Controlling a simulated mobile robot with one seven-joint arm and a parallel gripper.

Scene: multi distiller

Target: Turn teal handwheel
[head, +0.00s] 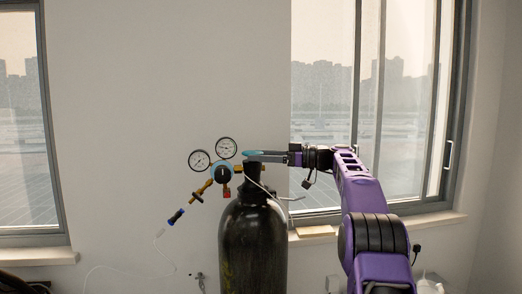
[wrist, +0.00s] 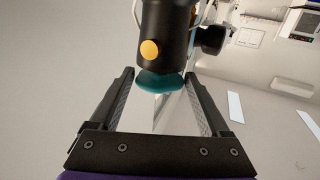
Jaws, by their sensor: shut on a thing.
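The teal handwheel (head: 262,153) is at the top of a tall black gas cylinder (head: 253,245) in the head view. In the wrist view the teal handwheel (wrist: 160,82) shows between my fingertips, under a black neck with an orange round part (wrist: 150,49). My gripper (head: 284,158) reaches in level from the right and is shut on the handwheel. Its two fingers also show in the wrist view (wrist: 160,80), one on each side of the wheel. The exact contact at the fingertips is partly hidden.
Two round gauges (head: 212,154) and a brass regulator fitting (head: 203,187) stand just left of the handwheel. A hose with a blue connector (head: 176,215) hangs lower left. A window (head: 330,120) and its sill are behind my arm. The wall above is clear.

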